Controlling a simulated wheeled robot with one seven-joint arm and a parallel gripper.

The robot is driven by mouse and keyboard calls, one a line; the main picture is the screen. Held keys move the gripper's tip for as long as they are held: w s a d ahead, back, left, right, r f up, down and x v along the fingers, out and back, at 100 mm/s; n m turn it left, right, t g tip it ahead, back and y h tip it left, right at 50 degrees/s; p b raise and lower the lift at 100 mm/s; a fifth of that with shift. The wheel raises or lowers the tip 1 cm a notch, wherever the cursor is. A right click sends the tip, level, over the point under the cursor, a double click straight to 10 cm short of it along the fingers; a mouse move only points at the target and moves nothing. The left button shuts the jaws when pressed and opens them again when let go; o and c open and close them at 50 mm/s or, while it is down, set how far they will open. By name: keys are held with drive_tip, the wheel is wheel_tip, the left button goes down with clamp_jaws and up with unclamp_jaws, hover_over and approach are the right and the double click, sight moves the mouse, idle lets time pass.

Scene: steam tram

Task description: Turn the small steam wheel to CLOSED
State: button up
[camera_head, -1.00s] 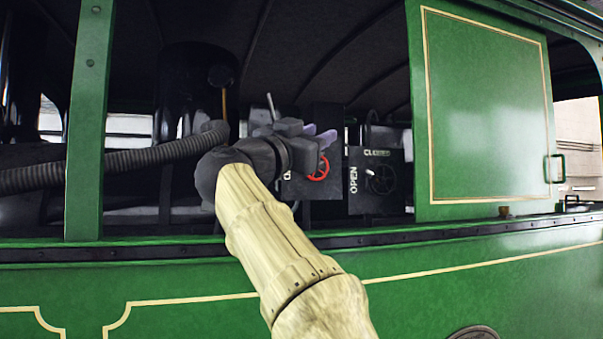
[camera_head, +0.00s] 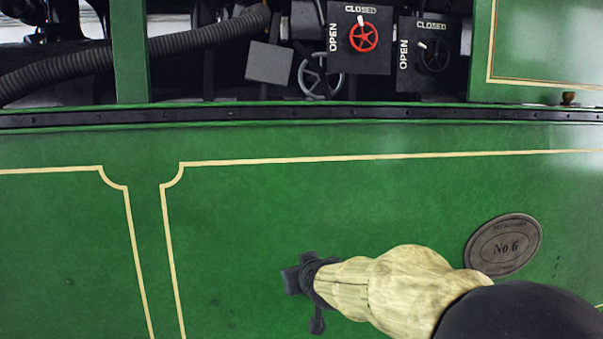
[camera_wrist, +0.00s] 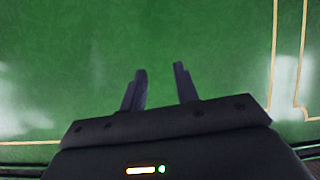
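A red wheel (camera_head: 363,37) is on a dark box behind the window opening. Its white pointer is up at the CLOSED label. To its right is a black wheel (camera_head: 434,56) on a similar dark box. Its white pointer leans up and left, between the OPEN and CLOSED labels. I cannot tell which of the two is the small steam wheel. My gripper (camera_head: 300,280) is low in front of the green side, well below both wheels. In the wrist view its two fingers (camera_wrist: 160,72) stand apart with nothing between them. Neither wheel shows there.
A larger grey wheel (camera_head: 320,77) and a grey box (camera_head: 269,62) are left of the red wheel. A ribbed hose (camera_head: 150,47) runs at the left. The dark window sill (camera_head: 300,113) and green posts (camera_head: 130,50) frame the opening. The panel has an oval plate (camera_head: 503,246).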

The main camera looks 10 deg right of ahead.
drive_tip(key=s+d+f+m+g+b, duration=0.1)
drive_tip(key=s+f+g, duration=0.4)
drive_tip(key=s+f, duration=0.7)
drive_tip(key=s+d+f+m+g+b, duration=0.1)
drive_tip(key=s+d+f+g, duration=0.3)
drive_tip(key=s+f, duration=0.8)
drive_tip(key=shift+s+f+g+h+b, duration=0.2)
drive_tip(key=shift+f+g+h+b, duration=0.2)
drive_tip(key=shift+f+g+b, duration=0.2)
drive_tip(key=shift+w, duration=0.1)
